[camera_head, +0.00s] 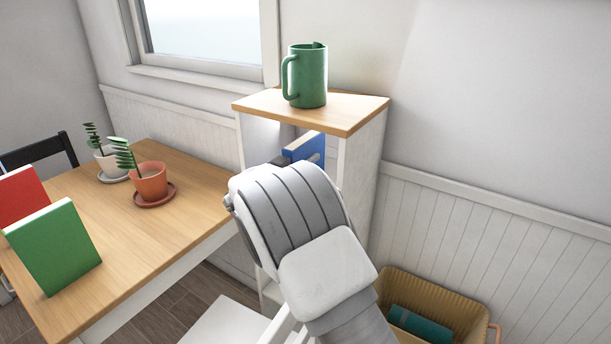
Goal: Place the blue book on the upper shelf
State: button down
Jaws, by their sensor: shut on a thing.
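The blue book (308,148) shows partly above my arm, at the upper compartment of the white shelf unit (366,184), just under its wooden top. My gripper (285,160) is mostly hidden behind my own wrist. A small grey part of it shows against the left side of the book, and it is shut on the book. The book stands upright. I cannot tell whether its lower edge touches the shelf board, since my arm covers that spot.
A green mug (307,76) stands on the shelf unit's top. On the wooden table (118,232) at left are a green book (54,247), a red book (22,196) and two potted plants (150,181). A wicker basket (462,304) with a teal thing inside stands at lower right.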

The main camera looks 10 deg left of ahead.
jog(key=f, duration=0.2)
jog(key=f+b, duration=0.1)
jog(key=f, duration=0.1)
jog(key=shift+w+d+f, duration=0.1)
jog(key=shift+w+f, duration=0.1)
jog(key=shift+f, duration=0.05)
jog(key=shift+f, duration=0.15)
jog(key=shift+c, duration=2.4)
grip_release()
jog(key=shift+f, duration=0.1)
